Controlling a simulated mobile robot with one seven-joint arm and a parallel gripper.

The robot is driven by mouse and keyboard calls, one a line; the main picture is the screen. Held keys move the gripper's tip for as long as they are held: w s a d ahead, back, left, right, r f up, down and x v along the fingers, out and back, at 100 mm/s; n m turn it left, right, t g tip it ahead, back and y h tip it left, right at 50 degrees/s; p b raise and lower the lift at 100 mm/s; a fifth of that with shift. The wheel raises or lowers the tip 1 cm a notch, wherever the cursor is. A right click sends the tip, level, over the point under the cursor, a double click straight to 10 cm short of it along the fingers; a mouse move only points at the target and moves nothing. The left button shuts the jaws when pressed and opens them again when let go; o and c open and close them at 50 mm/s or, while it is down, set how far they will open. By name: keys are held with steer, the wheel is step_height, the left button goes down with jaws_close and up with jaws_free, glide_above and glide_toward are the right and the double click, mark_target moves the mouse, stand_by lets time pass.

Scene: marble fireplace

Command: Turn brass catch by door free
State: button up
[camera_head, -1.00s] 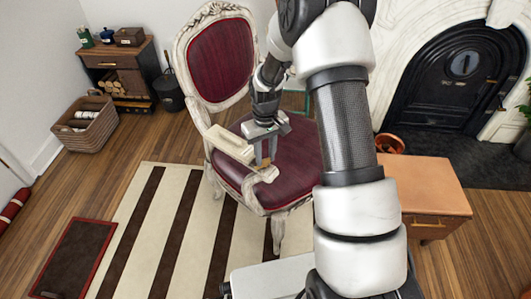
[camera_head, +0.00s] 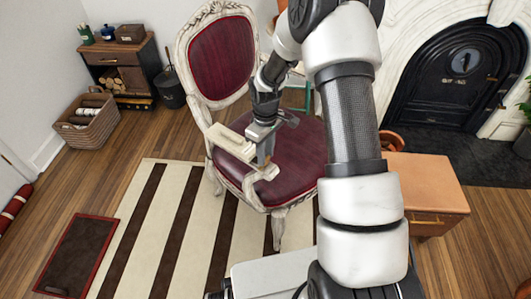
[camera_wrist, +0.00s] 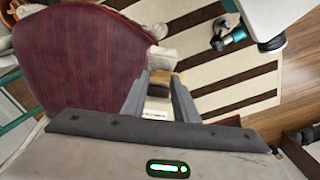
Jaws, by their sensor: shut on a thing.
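My gripper (camera_head: 264,152) points down at the front end of the armrest (camera_head: 232,142) of a carved cream chair with dark red upholstery (camera_head: 292,150). It is shut on a small brass-coloured piece, which shows between the fingertips in the wrist view (camera_wrist: 160,91). The fingers largely hide this piece, and I cannot tell its exact shape or whether it is the catch. A black arched fireplace door (camera_head: 450,85) stands at the right, well away from my gripper. No separate brass catch can be made out beside it.
A wooden side table (camera_head: 425,185) stands right of the chair, partly behind my arm. A striped rug (camera_head: 165,225) lies under the chair. A wicker basket (camera_head: 90,130) and a low cabinet (camera_head: 120,65) stand at the back left. Wood floor is clear between basket and rug.

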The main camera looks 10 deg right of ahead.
steer(key=o, duration=1.1)
steer(key=shift+c, duration=0.2)
steer(key=shift+r, duration=0.1)
step_height(320, 180, up, 17)
steer(key=p, duration=0.3)
steer(key=shift+r+p, duration=0.15)
steer(key=shift+p, duration=0.15)
